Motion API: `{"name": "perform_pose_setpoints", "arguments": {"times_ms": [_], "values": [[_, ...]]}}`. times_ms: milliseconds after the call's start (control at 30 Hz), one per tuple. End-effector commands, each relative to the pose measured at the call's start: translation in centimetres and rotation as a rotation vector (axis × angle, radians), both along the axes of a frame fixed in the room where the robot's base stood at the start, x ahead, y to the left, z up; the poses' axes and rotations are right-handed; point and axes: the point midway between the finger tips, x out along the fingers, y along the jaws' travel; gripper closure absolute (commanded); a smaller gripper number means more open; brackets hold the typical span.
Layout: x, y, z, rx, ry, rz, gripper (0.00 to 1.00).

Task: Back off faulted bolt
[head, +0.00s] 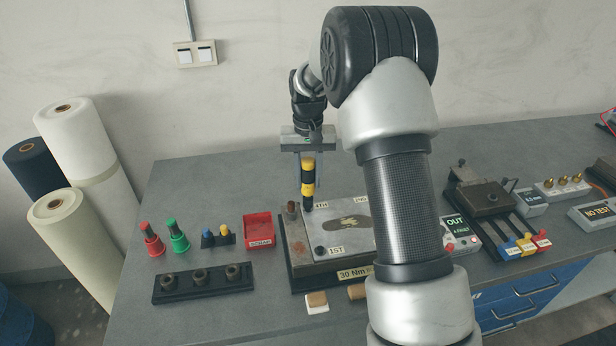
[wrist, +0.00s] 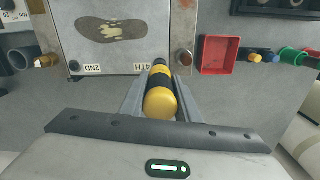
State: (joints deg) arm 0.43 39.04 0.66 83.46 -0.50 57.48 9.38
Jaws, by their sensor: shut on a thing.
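My gripper (head: 308,147) is shut on a yellow-and-black banded driver (head: 308,177), which points down. The driver's lower end is at the corner of the grey plate (head: 318,238) marked 4TH, and it hides any bolt there. I cannot tell whether it touches a bolt. In the wrist view the driver (wrist: 160,95) lies between the fingers beside the 4TH label (wrist: 146,67). The plate carries a dark insole shape (head: 347,231) and labels 1ST and 2ND. A dark bolt head (head: 320,251) sits by 1ST. A display box (head: 456,228) reads OUT, 4 FAULT.
A red SCRAP tray (head: 258,230) stands left of the plate. Red and green holders (head: 152,238), blue and yellow pieces (head: 225,236) and a black block with several sockets (head: 203,282) are further left. My arm hides the plate's right part. A NO TEST display (head: 596,212) stands right.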

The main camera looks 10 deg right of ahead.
Motion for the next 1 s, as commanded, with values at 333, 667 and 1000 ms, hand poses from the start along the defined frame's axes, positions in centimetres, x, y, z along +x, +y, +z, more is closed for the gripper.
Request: {"name": "perform_pose_setpoints", "arguments": {"times_ms": [333, 667, 1000], "values": [[0.05, 0.01, 0.10, 0.000, -0.002, 0.000, 0.98], [0.05, 0.01, -0.12, 0.000, -0.002, 0.000, 0.98], [0.04, 0.01, -0.53, 0.000, -0.002, 0.000, 0.98]]}}
